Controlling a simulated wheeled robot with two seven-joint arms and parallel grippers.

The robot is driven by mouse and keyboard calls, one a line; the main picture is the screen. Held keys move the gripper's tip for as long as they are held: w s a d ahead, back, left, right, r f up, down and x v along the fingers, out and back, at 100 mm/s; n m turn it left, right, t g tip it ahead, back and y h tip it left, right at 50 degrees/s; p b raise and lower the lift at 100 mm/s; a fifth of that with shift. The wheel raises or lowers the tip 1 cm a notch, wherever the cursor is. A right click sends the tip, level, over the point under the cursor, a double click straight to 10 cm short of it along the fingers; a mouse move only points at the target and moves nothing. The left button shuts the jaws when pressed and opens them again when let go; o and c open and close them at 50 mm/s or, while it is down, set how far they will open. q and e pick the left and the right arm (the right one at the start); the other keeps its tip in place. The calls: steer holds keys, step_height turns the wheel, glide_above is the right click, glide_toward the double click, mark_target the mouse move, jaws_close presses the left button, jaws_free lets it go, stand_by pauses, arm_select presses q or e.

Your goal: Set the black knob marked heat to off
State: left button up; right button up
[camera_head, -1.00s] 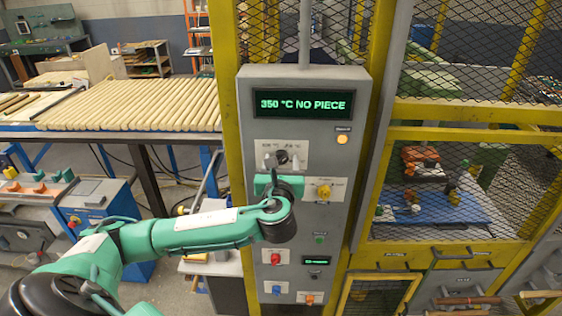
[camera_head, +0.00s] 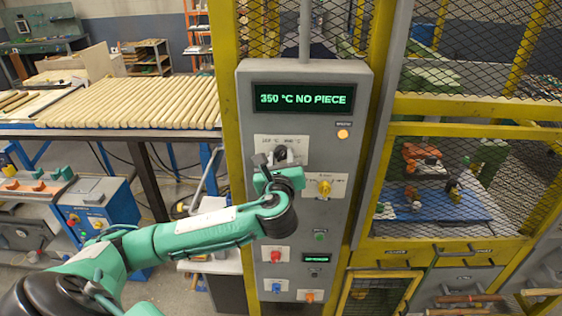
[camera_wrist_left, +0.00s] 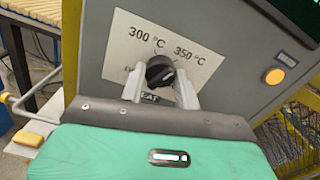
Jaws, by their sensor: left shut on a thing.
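The black heat knob (camera_wrist_left: 160,72) sits on a pale plate (camera_wrist_left: 195,50) marked 300 °C at upper left and 350 °C at upper right in the left wrist view. A label at lower left is mostly hidden by a finger, and the heat label below is partly covered. The knob's pale mark points towards the right, near the 350 °C side. My left gripper (camera_wrist_left: 160,88) is shut on the knob, one finger on each side. In the head view the knob (camera_head: 281,152) is partly hidden by the left gripper (camera_head: 277,163). The right gripper is not in view.
The display (camera_head: 303,98) reads 350 °C NO PIECE. An orange lamp (camera_head: 342,134) glows below it. A yellow knob (camera_head: 324,187), a green button (camera_head: 320,236) and a red knob (camera_head: 276,255) are lower on the panel. Yellow mesh fencing (camera_head: 470,60) stands to the right.

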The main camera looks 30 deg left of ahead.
arm_select(q)
steer(key=n+b, duration=0.1)
steer(key=n, duration=0.2)
steer(key=shift+f+n, duration=0.15)
steer(key=shift+n, duration=0.25)
steer(key=n+b, duration=0.2)
steer(key=n, duration=0.1)
steer(key=shift+n, duration=0.3)
steer(key=n+b, duration=0.1)
steer(key=n, duration=0.2)
steer(key=shift+n, duration=0.3)
steer(key=n+b, duration=0.1)
steer(key=n, duration=0.2)
steer(key=shift+n, duration=0.3)
steer(key=n+b, duration=0.1)
steer(key=n, duration=0.2)
steer(key=shift+n, duration=0.3)
steer(key=n, duration=0.3)
steer(key=shift+n+b, duration=0.4)
steer(key=n, duration=0.3)
steer(key=shift+b, duration=0.35)
steer(key=shift+n, duration=2)
